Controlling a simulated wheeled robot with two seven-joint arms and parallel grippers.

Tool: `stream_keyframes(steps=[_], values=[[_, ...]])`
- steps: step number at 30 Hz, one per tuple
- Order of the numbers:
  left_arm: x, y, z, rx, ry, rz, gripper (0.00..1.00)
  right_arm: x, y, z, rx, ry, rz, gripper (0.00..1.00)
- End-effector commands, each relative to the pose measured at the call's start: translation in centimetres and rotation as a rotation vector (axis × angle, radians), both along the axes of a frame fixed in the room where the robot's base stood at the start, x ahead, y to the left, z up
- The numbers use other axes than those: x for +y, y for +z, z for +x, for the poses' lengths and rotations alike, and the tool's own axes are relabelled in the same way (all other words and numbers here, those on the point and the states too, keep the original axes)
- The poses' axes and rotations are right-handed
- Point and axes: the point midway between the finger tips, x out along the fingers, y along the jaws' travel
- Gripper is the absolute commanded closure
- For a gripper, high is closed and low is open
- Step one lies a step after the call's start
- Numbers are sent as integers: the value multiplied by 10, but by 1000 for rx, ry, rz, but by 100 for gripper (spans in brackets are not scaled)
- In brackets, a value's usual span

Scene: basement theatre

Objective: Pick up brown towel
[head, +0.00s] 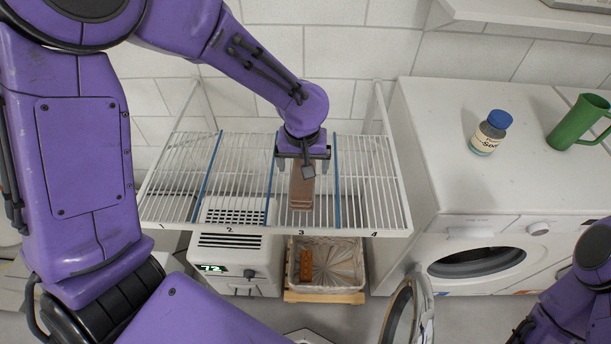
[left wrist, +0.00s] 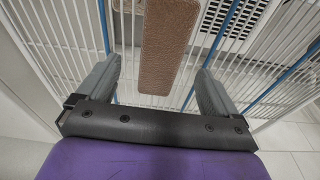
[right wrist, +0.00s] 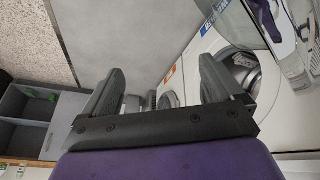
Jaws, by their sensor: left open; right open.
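The brown towel (head: 302,192) is a folded, narrow strip on the white wire shelf (head: 375,200), in section 3 between two blue dividers. My left gripper (head: 304,166) is over the towel's far part, pointing down. In the left wrist view the towel (left wrist: 165,45) lies between the open left fingers (left wrist: 157,72), with a gap on each side. Its far end is hidden under the gripper in the head view. My right gripper (right wrist: 160,78) is open and empty, away from the shelf, and shows only in its own wrist view.
Below the shelf stand a white appliance (head: 236,262) with a display and a lined basket (head: 345,272) holding an orange-brown item (head: 306,264). At right, a blue-capped jar (head: 490,133) and green mug (head: 580,122) stand on white washers (head: 430,150); one door (head: 424,305) is open.

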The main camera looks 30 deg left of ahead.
Motion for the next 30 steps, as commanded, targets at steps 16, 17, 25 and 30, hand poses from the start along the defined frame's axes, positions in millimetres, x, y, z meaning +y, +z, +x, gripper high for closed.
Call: stream_keyframes(steps=[16, 17, 25, 30], values=[[4, -65, 9, -2, -2, -1, 6, 0, 1, 0, 0, 0, 0, 6], [4, -65, 9, -2, -2, -1, 6, 0, 1, 0, 0, 0, 0, 6], [4, -65, 8, -2, -2, -1, 65, 0, 1, 0, -1, 0, -1, 6], [4, -64, 9, -2, -2, -1, 65, 0, 1, 0, -1, 0, -1, 6]])
